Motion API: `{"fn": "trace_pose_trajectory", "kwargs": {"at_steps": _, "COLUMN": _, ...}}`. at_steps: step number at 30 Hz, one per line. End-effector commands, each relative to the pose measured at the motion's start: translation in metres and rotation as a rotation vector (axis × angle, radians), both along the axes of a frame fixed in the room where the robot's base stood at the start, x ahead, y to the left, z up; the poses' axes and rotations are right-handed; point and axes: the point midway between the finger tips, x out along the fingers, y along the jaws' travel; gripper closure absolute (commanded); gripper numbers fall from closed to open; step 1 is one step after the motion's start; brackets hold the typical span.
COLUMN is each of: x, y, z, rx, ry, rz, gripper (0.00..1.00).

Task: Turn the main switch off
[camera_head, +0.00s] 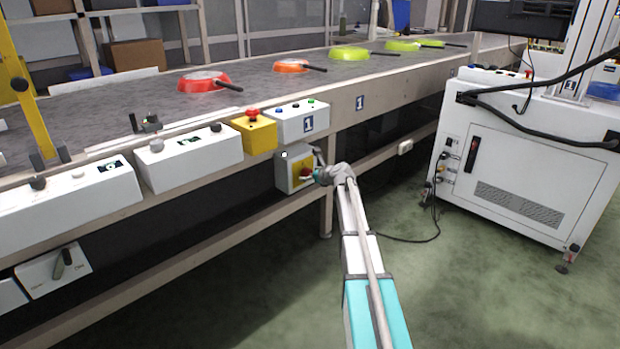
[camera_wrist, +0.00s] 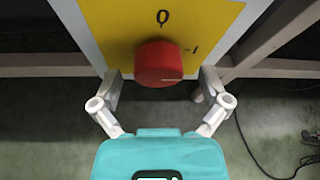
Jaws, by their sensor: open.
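The main switch is a red rotary knob (camera_wrist: 158,66) on a yellow plate (camera_wrist: 105,22), marked 0 at the top and I to the right. A thin pale line on the knob points right, toward the I side. In the head view its white box (camera_head: 284,178) hangs below the conveyor edge, and the red knob (camera_head: 306,174) is partly covered by my gripper (camera_head: 318,173). In the wrist view my gripper (camera_wrist: 160,88) is open, one finger on each side of the knob. Gaps show between fingers and knob.
A yellow box with a red button (camera_head: 253,131) and white control boxes (camera_head: 200,157) line the conveyor (camera_head: 300,90) edge above. Several coloured pans lie on the belt. A conveyor leg (camera_head: 327,212) stands beside the switch box. A white cabinet (camera_head: 520,160) stands right; open floor lies between.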

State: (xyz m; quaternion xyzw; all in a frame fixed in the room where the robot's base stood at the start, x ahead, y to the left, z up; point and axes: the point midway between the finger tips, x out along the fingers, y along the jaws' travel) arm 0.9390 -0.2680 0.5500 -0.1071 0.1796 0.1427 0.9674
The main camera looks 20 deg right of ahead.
Motion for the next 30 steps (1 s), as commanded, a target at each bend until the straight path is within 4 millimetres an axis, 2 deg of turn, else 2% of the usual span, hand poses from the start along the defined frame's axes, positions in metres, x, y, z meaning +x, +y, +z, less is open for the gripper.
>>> {"fn": "trace_pose_trajectory", "kwargs": {"at_steps": 6, "x": 0.012, "y": 0.003, "z": -0.005, "rx": 0.0, "ry": 0.0, "rz": 0.0, "gripper": 0.04}}
{"fn": "trace_pose_trajectory", "kwargs": {"at_steps": 16, "x": 0.013, "y": 0.004, "z": -0.005, "rx": 0.0, "ry": 0.0, "rz": 0.0, "gripper": 0.04}}
{"fn": "trace_pose_trajectory", "kwargs": {"at_steps": 17, "x": 0.013, "y": 0.004, "z": -0.005, "rx": 0.0, "ry": 0.0, "rz": 0.0, "gripper": 0.08}}
{"fn": "trace_pose_trajectory", "kwargs": {"at_steps": 29, "x": 0.013, "y": 0.003, "z": -0.005, "rx": 0.0, "ry": 0.0, "rz": -0.001, "gripper": 0.82}}
{"fn": "trace_pose_trajectory", "kwargs": {"at_steps": 30, "x": 0.016, "y": -0.018, "z": -0.005, "rx": 0.0, "ry": 0.0, "rz": -0.008, "gripper": 0.86}}
